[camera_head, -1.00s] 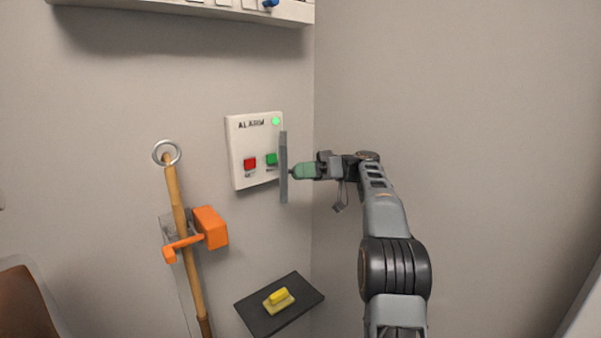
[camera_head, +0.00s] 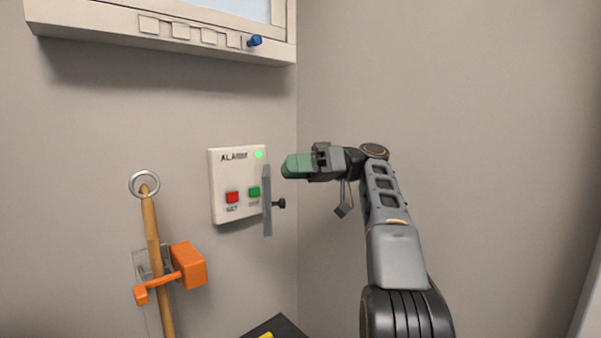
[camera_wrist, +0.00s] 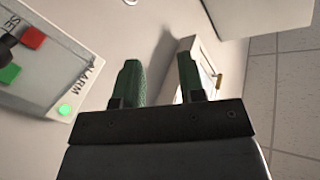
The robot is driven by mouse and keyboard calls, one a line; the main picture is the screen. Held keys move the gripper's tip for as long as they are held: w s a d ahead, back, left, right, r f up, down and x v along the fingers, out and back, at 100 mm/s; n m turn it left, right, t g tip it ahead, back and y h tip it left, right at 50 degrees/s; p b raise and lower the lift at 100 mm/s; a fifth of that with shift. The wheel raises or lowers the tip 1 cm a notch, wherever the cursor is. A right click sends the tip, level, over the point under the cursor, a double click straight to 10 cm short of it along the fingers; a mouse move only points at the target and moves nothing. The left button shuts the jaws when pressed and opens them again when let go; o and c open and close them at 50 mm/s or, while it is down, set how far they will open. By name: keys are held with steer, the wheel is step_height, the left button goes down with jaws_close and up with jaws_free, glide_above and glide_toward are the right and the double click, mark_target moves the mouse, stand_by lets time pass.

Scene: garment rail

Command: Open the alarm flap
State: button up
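The alarm panel (camera_head: 226,207) is a white wall box with a red button, a green button and a lit green lamp. Its grey, see-through flap (camera_head: 267,200) stands out from the panel near its right side, seen almost edge-on, with both buttons in view. A black knob (camera_head: 280,203) sticks out from the flap to the right. My gripper (camera_head: 286,166) is above and right of the knob, apart from it. In the wrist view, the green fingers of my gripper (camera_wrist: 160,80) are spread with nothing between them. The panel (camera_wrist: 50,65) also shows there at left.
An orange holder (camera_head: 188,263) and a wooden pole (camera_head: 153,235) with a ring are at left. A dark shelf (camera_head: 280,325) is below. The wall right of my arm is bare.

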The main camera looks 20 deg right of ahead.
steer(key=shift+s+a+r+b, duration=0.15)
steer(key=shift+s+r, duration=0.15)
steer(key=shift+s, duration=0.45)
steer(key=shift+s+r+b, duration=0.15)
steer(key=shift+s+r, duration=0.2)
steer(key=shift+s, duration=0.35)
steer(key=shift+s+a+r+b, duration=0.15)
steer(key=shift+s+r, duration=0.15)
steer(key=shift+s, duration=0.45)
